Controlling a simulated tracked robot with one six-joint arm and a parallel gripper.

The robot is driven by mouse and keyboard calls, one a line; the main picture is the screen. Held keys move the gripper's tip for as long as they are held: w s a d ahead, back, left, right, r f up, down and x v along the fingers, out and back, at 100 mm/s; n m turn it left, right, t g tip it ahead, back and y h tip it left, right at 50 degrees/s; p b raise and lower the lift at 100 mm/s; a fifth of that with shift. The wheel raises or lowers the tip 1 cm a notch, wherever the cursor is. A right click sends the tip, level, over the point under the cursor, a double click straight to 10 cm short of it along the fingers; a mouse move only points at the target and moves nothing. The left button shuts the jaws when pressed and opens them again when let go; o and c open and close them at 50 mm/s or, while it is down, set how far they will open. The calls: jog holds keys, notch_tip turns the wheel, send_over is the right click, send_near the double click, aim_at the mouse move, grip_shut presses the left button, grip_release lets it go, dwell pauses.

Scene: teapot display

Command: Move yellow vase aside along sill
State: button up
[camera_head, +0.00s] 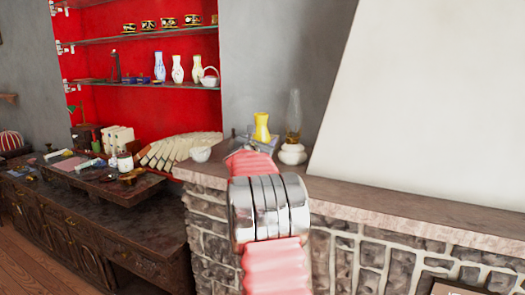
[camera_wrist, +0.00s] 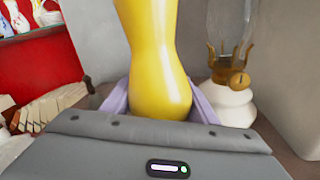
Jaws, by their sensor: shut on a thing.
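The yellow vase (camera_head: 262,127) is upright above the left part of the stone sill (camera_head: 400,202) in the head view. In the wrist view the vase (camera_wrist: 155,60) fills the middle, its top cut off by the frame. My gripper (camera_wrist: 158,108) is shut on the vase, with a pale finger showing at each side of its lower part. In the head view my own arm hides most of the gripper and the sill in front. I cannot tell whether the vase base touches the sill.
An oil lamp (camera_head: 292,152) with a glass chimney stands close right of the vase; the lamp (camera_wrist: 232,100) is near in the wrist view. A white sloped wall (camera_head: 430,100) rises behind the sill's right part, where the front strip is bare.

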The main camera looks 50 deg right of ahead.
dwell(0.3)
jog(key=shift+f, duration=1.9)
jog(key=o, duration=1.1)
jog(key=shift+f, duration=0.1)
jog(key=v, duration=1.2)
